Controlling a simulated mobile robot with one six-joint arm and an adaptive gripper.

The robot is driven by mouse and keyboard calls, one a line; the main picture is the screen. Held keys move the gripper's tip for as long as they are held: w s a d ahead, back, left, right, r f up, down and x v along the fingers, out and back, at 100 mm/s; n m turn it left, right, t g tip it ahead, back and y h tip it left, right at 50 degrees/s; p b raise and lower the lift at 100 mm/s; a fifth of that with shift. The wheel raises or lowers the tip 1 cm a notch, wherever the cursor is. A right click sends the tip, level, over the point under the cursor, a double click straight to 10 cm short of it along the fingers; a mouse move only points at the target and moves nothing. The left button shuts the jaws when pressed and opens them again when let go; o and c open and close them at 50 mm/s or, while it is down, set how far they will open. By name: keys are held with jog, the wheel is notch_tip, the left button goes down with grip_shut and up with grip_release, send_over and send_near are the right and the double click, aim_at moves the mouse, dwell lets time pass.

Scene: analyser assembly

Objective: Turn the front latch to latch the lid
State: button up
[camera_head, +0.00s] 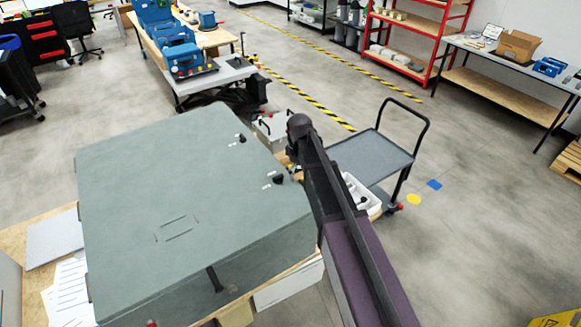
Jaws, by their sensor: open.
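The analyser is a large grey-green box with its broad lid (165,185) lying down flat over it. Two small black latch knobs sit near the lid's right edge, each beside small white lettering. The nearer knob (278,180) is close to my arm, and the farther knob (242,138) is toward the back. I cannot read the lettering or tell how either knob is turned. My dark arm reaches up from the bottom, just right of the nearer knob. My gripper does not show; the arm may hide it.
A black handle (214,279) is on the box's near side. Papers (68,287) lie on the wooden bench at left. A grey cart (370,157) stands right of my arm. Blue devices on a table (238,72) are behind. The floor at right is mostly clear.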

jog(key=s+d+f+m+b, duration=1)
jog(key=s+d+f+b, duration=0.4)
jog(key=s, duration=0.3)
jog(key=shift+f, duration=0.5)
jog(key=shift+s, duration=0.1)
jog(key=shift+m, duration=0.8)
jog(key=s+f+b, duration=0.1)
jog(key=s+d+f+b, duration=0.1)
jog(key=s, duration=0.1)
jog(key=shift+d+f+b, duration=0.2)
jog(key=shift+d+b, duration=0.1)
jog(key=shift+b, duration=0.1)
jog(key=shift+c, duration=0.2)
